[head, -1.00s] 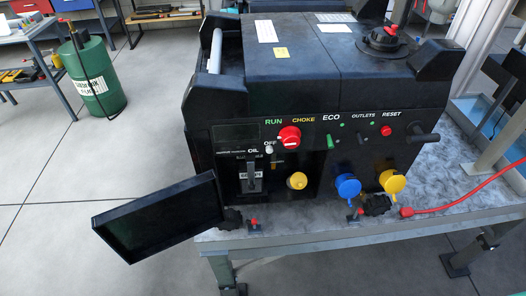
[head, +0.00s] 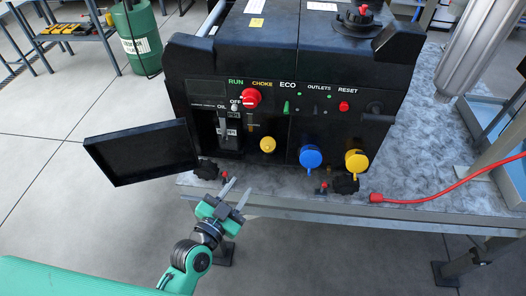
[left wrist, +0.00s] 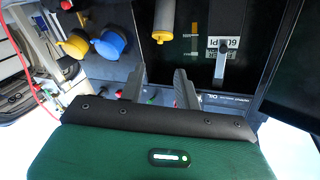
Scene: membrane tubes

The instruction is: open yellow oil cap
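The cap looks closed. My right gripper is not in view.
A black door (head: 140,152) hangs open at the left. A blue cover (head: 311,156) and another yellow cover (head: 357,161) are right of the cap. A red cable (head: 430,190) lies on the table (head: 400,215).

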